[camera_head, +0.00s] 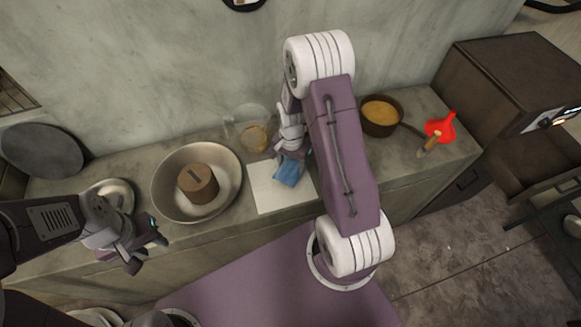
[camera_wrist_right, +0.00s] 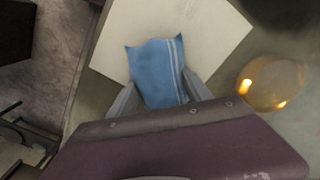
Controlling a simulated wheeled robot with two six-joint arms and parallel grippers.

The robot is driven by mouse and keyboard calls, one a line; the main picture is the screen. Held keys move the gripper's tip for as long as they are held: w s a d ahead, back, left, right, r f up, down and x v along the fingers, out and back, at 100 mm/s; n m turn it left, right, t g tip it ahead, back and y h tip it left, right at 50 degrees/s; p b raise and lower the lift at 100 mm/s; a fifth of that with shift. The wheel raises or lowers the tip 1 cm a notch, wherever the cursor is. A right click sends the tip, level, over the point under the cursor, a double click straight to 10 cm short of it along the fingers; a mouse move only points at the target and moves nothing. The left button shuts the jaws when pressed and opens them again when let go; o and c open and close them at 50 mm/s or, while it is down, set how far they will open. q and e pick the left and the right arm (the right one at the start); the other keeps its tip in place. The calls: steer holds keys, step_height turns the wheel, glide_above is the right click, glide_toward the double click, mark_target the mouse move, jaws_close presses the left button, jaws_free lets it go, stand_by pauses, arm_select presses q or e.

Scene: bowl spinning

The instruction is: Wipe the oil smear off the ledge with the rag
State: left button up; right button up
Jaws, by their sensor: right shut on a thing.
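The blue rag (camera_head: 288,172) is in my right gripper (camera_head: 284,158), over a flat white sheet or board on the ledge (camera_head: 224,222). In the right wrist view the rag (camera_wrist_right: 158,72), with pale stripes at one side, sits between the two grey fingers of the right gripper (camera_wrist_right: 160,92). I cannot tell whether the rag touches the white surface. I cannot make out an oil smear; the rag and arm hide part of the ledge. My left gripper (camera_head: 148,254) is open and empty in front of the ledge at the left.
The white sheet (camera_head: 268,198) lies right of a wide bowl (camera_head: 228,196) holding a brown block (camera_head: 197,184). Behind it is a clear glass vessel (camera_head: 256,138) with amber contents. A saucepan (camera_head: 381,116), red funnel (camera_head: 441,127) and wooden-handled tool (camera_head: 429,145) stand right.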

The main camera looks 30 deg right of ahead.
steer(key=shift+s+a+r+p, duration=0.15)
steer(key=shift+r+p, duration=0.2)
steer(key=shift+r, duration=0.25)
steer(key=shift+s+r+p, duration=0.15)
steer(key=shift+r+p, duration=0.15)
steer(key=shift+r, duration=0.3)
steer(key=shift+w+r+p, duration=0.25)
steer(key=shift+r+p, duration=0.7)
steer(key=shift+p, duration=0.1)
steer(key=shift+r+p, duration=0.55)
steer(key=shift+r, duration=0.1)
steer(key=shift+s+r, duration=0.1)
steer(key=shift+s, duration=0.05)
